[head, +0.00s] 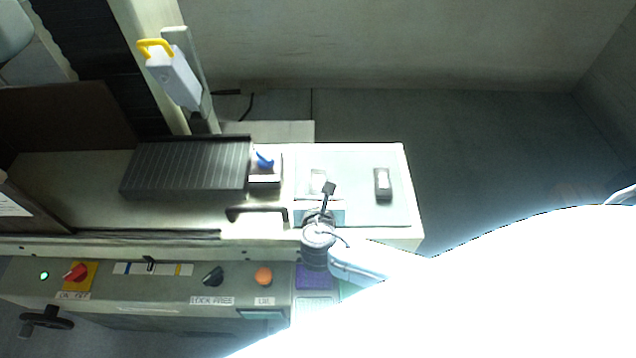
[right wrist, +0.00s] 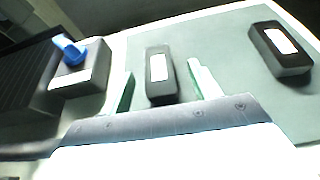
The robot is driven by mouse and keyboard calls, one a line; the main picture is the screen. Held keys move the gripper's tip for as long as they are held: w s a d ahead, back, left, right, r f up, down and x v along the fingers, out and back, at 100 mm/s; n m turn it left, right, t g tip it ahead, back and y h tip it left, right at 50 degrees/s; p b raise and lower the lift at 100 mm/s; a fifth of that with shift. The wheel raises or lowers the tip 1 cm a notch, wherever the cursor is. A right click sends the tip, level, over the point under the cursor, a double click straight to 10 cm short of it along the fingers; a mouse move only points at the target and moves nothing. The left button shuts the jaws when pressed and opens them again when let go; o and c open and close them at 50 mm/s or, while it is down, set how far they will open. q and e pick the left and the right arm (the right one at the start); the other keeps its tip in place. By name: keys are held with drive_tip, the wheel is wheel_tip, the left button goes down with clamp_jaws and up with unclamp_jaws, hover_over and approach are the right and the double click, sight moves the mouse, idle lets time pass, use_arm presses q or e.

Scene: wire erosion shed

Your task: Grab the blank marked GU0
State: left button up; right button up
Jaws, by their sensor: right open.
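Two small dark blocks with white labels lie on the pale green mat. The near blank (right wrist: 160,80) lies between the spread fingers of my right gripper (right wrist: 161,70), with a visible gap on each side. The other blank (right wrist: 280,52) lies farther right, clear of the fingers. In the head view, the right blank (head: 382,184) is plain, while the left blank (head: 317,177) is partly hidden by my right wrist and gripper (head: 320,204). The label writing is too small to read, so I cannot tell which is GU0. My left gripper is not in view.
A block with a blue knob (right wrist: 78,72) stands left of the mat (head: 352,210), beside a ribbed dark cover (head: 188,167). A dark handle (head: 256,212) lies nearby. The control panel (head: 135,295) runs along the front. The mat between the blanks is clear.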

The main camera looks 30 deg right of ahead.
sight(318, 177)
drive_tip(key=x, duration=0.4)
drive_tip(key=shift+w, duration=0.15)
drive_tip(key=shift+c, duration=0.4)
drive_tip(key=shift+r, duration=0.15)
clamp_jaws()
